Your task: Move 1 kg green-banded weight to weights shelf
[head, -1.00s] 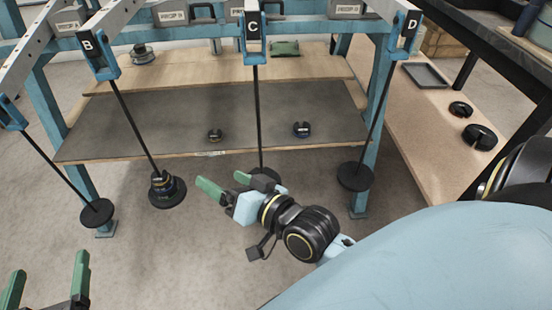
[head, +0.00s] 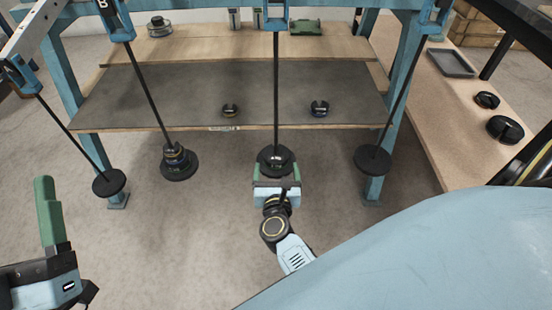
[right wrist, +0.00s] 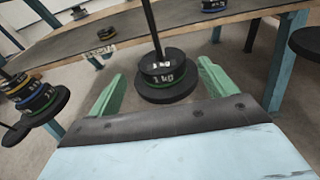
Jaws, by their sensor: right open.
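My right gripper (head: 277,184) is open at the foot of the middle hanging rod (head: 276,90). In the right wrist view its green fingers (right wrist: 163,80) stand apart, either side of a dark stack of weights (right wrist: 163,76) on that rod's base disc. Contact with the fingers cannot be told. Another stack (head: 175,157) hangs on rod B, with yellow, blue and greenish bands in the right wrist view (right wrist: 35,97). My left gripper (head: 50,215) is at the lower left, only partly seen.
A grey-topped shelf (head: 180,95) in the blue frame holds two small dark weights (head: 230,110) (head: 319,108), with free room between. Rods with bare discs hang at left (head: 109,182) and right (head: 372,160). A side bench (head: 450,125) holds black weights and a tray (head: 452,63).

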